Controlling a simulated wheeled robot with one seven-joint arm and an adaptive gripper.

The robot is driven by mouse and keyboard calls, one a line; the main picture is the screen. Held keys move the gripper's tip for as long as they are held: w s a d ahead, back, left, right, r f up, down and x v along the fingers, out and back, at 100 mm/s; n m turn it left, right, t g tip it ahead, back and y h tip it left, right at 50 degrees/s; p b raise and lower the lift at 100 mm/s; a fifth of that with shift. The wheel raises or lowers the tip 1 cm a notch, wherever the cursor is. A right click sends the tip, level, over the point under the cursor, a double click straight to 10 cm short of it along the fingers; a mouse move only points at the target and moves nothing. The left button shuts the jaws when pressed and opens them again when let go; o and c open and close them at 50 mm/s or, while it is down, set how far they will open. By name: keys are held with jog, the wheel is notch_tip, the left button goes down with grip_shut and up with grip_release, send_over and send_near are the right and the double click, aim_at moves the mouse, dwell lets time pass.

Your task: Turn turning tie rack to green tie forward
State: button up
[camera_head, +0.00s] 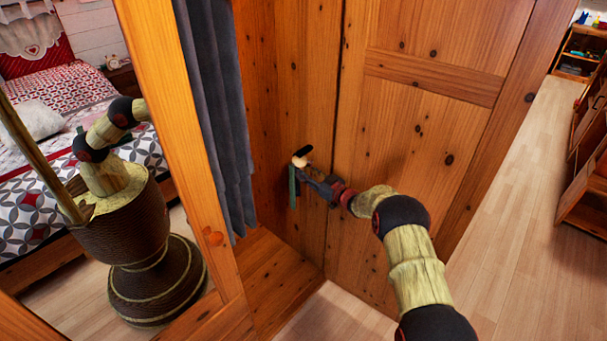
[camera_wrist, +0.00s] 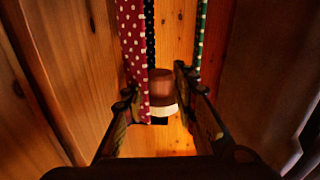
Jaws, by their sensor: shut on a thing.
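The tie rack (camera_head: 301,158) is inside the wooden wardrobe, with a dark top and a pale round end. In the wrist view its round brown part with a pale band (camera_wrist: 162,92) is between my fingertips. A green tie (camera_head: 292,187) hangs at the left of my gripper in the head view. In the wrist view the green dotted tie (camera_wrist: 200,35) hangs on the right, a red tie with white dots (camera_wrist: 132,45) on the left, and a black dotted tie (camera_wrist: 150,35) beside the red one. My gripper (camera_head: 314,184) (camera_wrist: 156,84) is shut on the rack; the exact contact is partly hidden.
A grey curtain-like cloth (camera_head: 218,110) hangs at the left, beside a mirror (camera_head: 60,150) reflecting me and a bed. Open floor (camera_head: 510,200) lies at the right.

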jog(key=shift+w+r+n+g+y, duration=0.1)
jog(key=shift+w+n+g+y, duration=0.05)
jog(key=shift+n+g+y, duration=0.4)
jog(key=o, duration=1.2)
jog(key=shift+c, duration=0.2)
jog(key=v, duration=1.2)
